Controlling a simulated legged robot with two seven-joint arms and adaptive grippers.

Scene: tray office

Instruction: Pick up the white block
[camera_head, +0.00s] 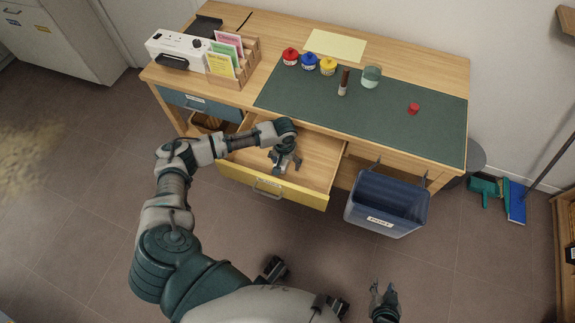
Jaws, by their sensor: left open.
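I cannot make out a white block in this view. My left gripper (284,170) reaches into the open yellow-fronted drawer (315,170) of the desk and points down, with its fingers apart. Its fingers and wrist cover part of the drawer floor, so anything directly under them is hidden. The rest of the visible drawer floor looks bare. My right gripper (383,290) is low in the view, in front of the desk, with its fingers apart and nothing seen between them.
The desk's green mat (390,118) holds a brush (344,82), a glass cup (371,77) and a small red piece (413,108). A file rack (235,65) is at left.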

